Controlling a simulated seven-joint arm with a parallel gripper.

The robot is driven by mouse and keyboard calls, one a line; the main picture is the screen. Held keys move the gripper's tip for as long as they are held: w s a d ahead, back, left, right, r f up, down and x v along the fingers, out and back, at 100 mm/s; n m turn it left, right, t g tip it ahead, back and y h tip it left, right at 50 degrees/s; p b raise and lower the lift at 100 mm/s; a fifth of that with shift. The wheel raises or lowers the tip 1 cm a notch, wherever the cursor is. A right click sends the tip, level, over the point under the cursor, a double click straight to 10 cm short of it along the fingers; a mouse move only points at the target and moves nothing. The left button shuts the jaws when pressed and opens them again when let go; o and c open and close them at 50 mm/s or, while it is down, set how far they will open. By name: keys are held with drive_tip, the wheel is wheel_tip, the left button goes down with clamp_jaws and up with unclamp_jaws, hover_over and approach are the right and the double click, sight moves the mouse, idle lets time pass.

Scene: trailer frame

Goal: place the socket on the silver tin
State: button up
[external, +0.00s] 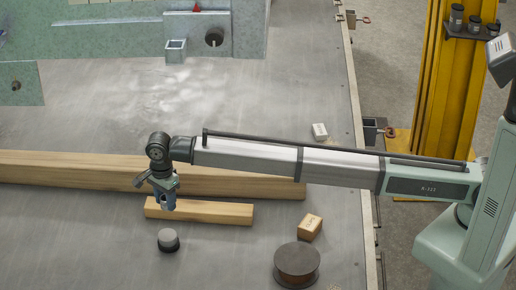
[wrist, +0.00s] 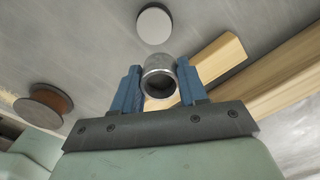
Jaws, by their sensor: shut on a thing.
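The socket (wrist: 158,72) is a short, hollow metal cylinder between the blue fingers of my gripper (wrist: 159,92) in the wrist view. My gripper is shut on it. In the external view my gripper (external: 166,200) points down near the left end of the short wooden block, and the socket is hard to make out there. What looks like the silver tin (external: 168,239) is a small round can with a pale grey top and dark side, standing in front of my gripper. Its pale top (wrist: 154,25) shows beyond the socket in the wrist view, apart from it.
A short wooden block (external: 215,213) and a long beam (external: 240,184) lie behind the tin. A brown spool (external: 297,262) and a small tan box (external: 309,227) stand to the right. A white box (external: 320,131) is farther back. The metal surface left of the tin is clear.

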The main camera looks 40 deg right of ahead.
sight(167, 235)
drive_tip(key=shift+s+a+f, duration=0.2)
drive_tip(key=shift+a+f, duration=0.15)
drive_tip(key=shift+f, duration=1.3)
drive_tip(key=shift+s+a+f, duration=0.15)
drive_tip(key=shift+a+f, duration=0.2)
drive_tip(key=shift+f, duration=1.25)
drive_tip(key=shift+s+a+f, duration=0.2)
drive_tip(key=shift+a+f, duration=0.15)
drive_tip(key=shift+f, duration=1.3)
drive_tip(key=shift+f, duration=0.1)
drive_tip(key=o, duration=1.1)
wheel_tip(167, 235, up, 12)
drive_tip(key=shift+r, duration=0.15)
